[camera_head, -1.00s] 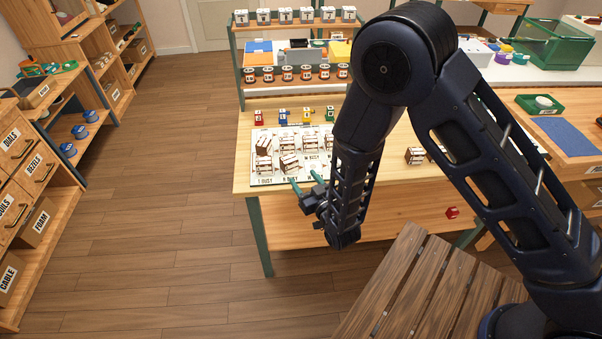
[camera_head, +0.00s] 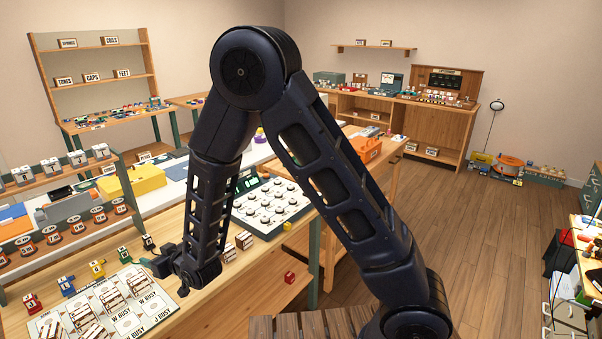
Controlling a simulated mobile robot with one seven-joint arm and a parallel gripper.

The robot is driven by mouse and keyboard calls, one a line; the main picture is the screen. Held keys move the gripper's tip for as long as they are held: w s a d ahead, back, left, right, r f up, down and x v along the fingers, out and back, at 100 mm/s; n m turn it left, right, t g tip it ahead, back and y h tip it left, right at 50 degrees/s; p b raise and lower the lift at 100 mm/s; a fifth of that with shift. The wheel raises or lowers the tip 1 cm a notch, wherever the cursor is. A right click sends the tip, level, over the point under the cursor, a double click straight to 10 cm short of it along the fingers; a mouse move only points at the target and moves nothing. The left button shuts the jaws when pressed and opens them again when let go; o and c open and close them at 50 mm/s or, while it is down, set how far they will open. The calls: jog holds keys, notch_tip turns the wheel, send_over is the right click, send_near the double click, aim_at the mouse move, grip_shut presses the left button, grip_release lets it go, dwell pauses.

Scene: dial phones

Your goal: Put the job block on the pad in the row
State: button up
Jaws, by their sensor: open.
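A white board (camera_head: 173,308) with printed pads in rows, some marked "W BUSY" and "J BUSY", lies on the wooden bench at the lower left. Several brown-and-white striped blocks (camera_head: 112,300) stand on its pads, and some pads look bare. Two similar blocks (camera_head: 245,240) sit on the bench right of the board, partly hidden by my arm. I cannot tell which is the job block. My gripper (camera_head: 150,263), with green fingertips, is open with no block seen in it. It appears near the board's back right corner; its height is unclear.
A tiered rack (camera_head: 60,185) stands behind. A dial panel (camera_head: 268,205) is to the right. Open floor lies right.

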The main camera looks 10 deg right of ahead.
jog(key=w+d+r+m+h, duration=0.2)
jog(key=w+d+r, duration=0.5)
jog(key=w+d, duration=0.1)
jog(key=w+d+r+m+h, duration=0.1)
jog(key=w+d+r, duration=0.15)
jog(key=d, duration=0.55)
jog(key=w+d+r+m+h, duration=0.1)
jog(key=w+d+r+h, duration=0.1)
jog(key=d+r, duration=0.35)
jog(key=w+d+r+m+h, duration=0.1)
jog(key=w+d+r, duration=0.15)
jog(key=d, duration=0.65)
jog(key=s+d+r+m+g+h, duration=0.1)
jog(key=s+d+r+h, duration=0.15)
jog(key=d, duration=0.75)
jog(key=s+d+r+m+g+h, duration=0.1)
jog(key=s+d+r, duration=0.25)
jog(key=d, duration=0.65)
jog(key=s+d+r+m+g+h, duration=0.1)
jog(key=s+d+m+g+h, duration=0.1)
jog(key=s+d, duration=0.9)
jog(key=s, duration=0.3)
jog(key=shift+d+m, duration=0.15)
jog(key=shift+m, duration=0.25)
